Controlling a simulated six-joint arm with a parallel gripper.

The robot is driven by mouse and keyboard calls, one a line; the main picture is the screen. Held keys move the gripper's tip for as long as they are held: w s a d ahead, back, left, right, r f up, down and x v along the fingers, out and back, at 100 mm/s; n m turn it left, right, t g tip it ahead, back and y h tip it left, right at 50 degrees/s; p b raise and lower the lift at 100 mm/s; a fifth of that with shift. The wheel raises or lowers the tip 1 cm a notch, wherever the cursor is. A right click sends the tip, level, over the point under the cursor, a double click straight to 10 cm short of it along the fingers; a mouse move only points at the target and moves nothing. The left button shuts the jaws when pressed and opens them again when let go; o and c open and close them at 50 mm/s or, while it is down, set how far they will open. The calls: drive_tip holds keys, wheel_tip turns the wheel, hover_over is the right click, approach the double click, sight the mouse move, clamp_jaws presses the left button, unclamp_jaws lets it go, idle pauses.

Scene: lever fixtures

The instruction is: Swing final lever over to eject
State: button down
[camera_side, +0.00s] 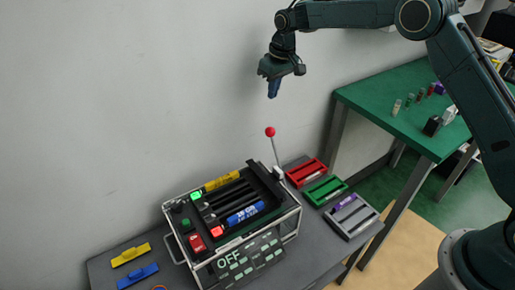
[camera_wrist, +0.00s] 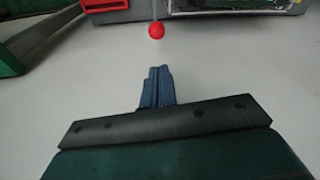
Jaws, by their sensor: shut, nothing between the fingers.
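A lever with a red ball knob (camera_side: 270,131) and a thin metal rod stands at the back right of a silver-framed machine (camera_side: 250,240). The rod leans slightly to the left as it rises. In the wrist view the red knob (camera_wrist: 156,30) shows ahead of the fingertips, apart from them. My gripper (camera_side: 273,90) hangs above the knob with a clear gap, blue fingers pointing down. In the wrist view my gripper (camera_wrist: 160,72) is shut and empty. The machine's face shows the word OFF, and its top holds a yellow block (camera_side: 222,180) and a blue block (camera_side: 245,214).
Red (camera_side: 306,172), green (camera_side: 325,190) and grey (camera_side: 351,215) trays sit right of the machine. Loose yellow (camera_side: 130,254) and blue (camera_side: 138,275) pieces lie at left. A green table (camera_side: 395,120) stands at right. The wall is close behind the lever.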

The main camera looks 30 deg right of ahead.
drive_tip(key=f, duration=0.1)
drive_tip(key=w+f, duration=0.1)
drive_tip(key=f, duration=0.2)
drive_tip(key=shift+w+a+f, duration=0.1)
drive_tip(key=shift+w+a, duration=0.15)
drive_tip(key=shift+w, duration=0.1)
drive_tip(key=shift+w+a+f, duration=0.1)
drive_tip(key=shift+w+f, duration=0.15)
drive_tip(key=shift+f, duration=1.4)
drive_tip(key=shift+w+a+f, duration=0.1)
drive_tip(key=shift+w+f, duration=0.1)
drive_tip(key=shift+f, duration=1.4)
drive_tip(key=shift+w+a+f, duration=0.1)
drive_tip(key=shift+w+f, duration=0.15)
drive_tip(key=shift+f, duration=1.4)
drive_tip(key=shift+s+r, duration=0.15)
drive_tip(key=shift+s, duration=0.05)
